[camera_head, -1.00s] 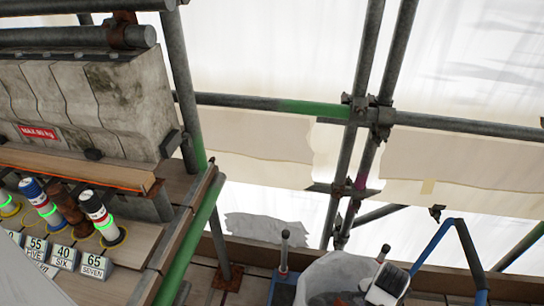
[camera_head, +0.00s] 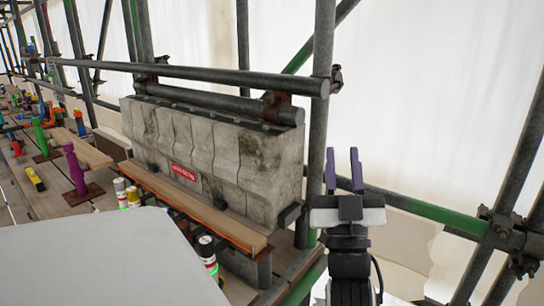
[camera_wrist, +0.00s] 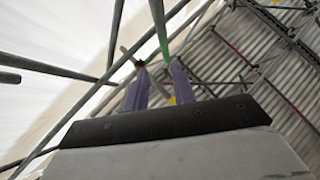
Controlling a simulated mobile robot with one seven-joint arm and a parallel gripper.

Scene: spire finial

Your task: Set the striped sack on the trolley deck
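My gripper (camera_head: 343,168) is raised at the right of the head view, its two purple fingers pointing up. The fingers stand apart with nothing between them, and they also show in the wrist view (camera_wrist: 158,88). The wrist camera faces up toward scaffold poles and roofing. I see neither the striped sack nor the trolley deck in the current views.
A stained concrete block (camera_head: 215,150) with a red label stands left of my gripper, behind a wooden plank (camera_head: 190,205). Banded canisters (camera_head: 206,250) stand below it. Scaffold tubes (camera_head: 318,110) rise close by my gripper. A purple post (camera_head: 75,168) stands on planks far left.

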